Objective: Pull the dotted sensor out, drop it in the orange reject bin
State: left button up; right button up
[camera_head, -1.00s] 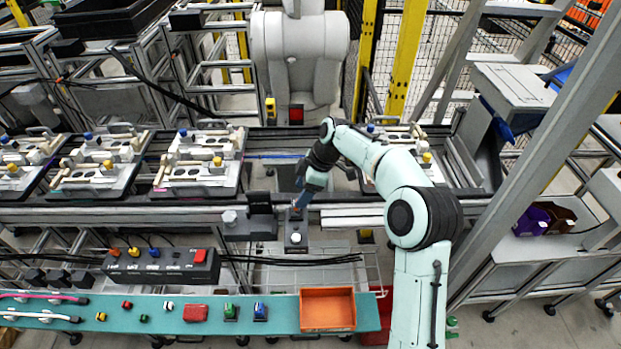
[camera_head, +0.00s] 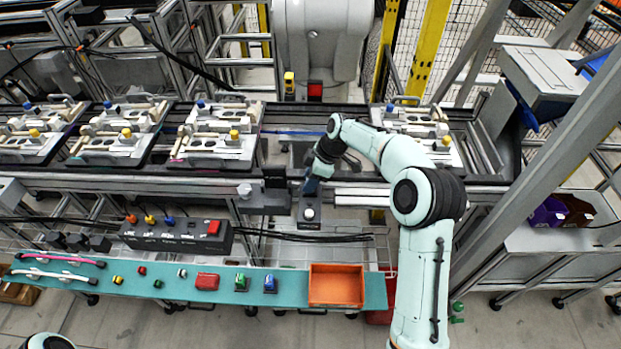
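My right gripper (camera_head: 311,185) reaches down over the front rail of the conveyor, just behind a small dark box with a round pale knob (camera_head: 309,213). Its fingers are small and dark blue; I cannot tell whether they are open or shut, or whether they hold anything. I cannot make out the dotted sensor; it may be hidden at the fingers or too small to tell. The orange reject bin (camera_head: 337,301) stands at the right end of the teal shelf and looks empty. My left gripper is out of view.
The teal shelf (camera_head: 130,283) holds several small coloured parts and a red block (camera_head: 207,281) left of the bin. A dark button box (camera_head: 176,236) sits behind it. Pallets with pale fixtures (camera_head: 212,146) line the conveyor. A slanted grey post (camera_head: 540,170) stands at right.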

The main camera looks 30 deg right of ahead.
grip_shut()
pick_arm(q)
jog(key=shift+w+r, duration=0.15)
pick_arm(e)
jog(key=shift+r, duration=0.3)
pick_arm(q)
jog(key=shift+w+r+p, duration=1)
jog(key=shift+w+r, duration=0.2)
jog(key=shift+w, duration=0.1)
pick_arm(e)
jog(key=shift+r, duration=2.45)
